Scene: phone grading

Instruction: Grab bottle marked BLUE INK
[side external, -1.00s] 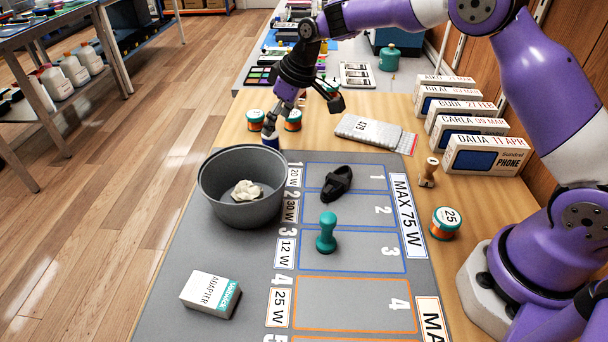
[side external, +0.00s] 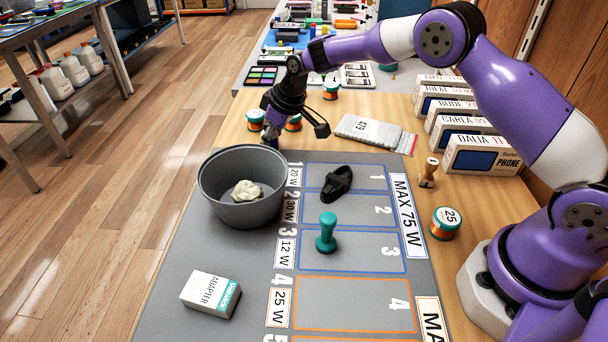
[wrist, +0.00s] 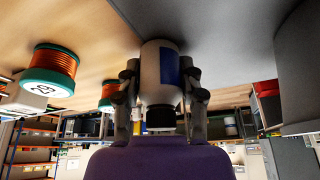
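A white bottle with a dark cap and a blue label patch (wrist: 170,68) stands between the fingers of my gripper (wrist: 162,95) in the wrist view. The fingers are on either side of it, very close to its sides. I cannot tell whether they press on it. No writing on its label is readable. In the side view my gripper (side external: 271,140) is low at the far edge of the grey mat, just behind the bowl. The bottle is mostly hidden there by the gripper.
A grey bowl (side external: 240,207) with a crumpled white thing (side external: 246,190) is close in front of my gripper. Wire spools stand behind it, one on the left (side external: 256,120). A black object (side external: 338,183) and a teal stamp (side external: 326,236) are on the mat (side external: 200,257).

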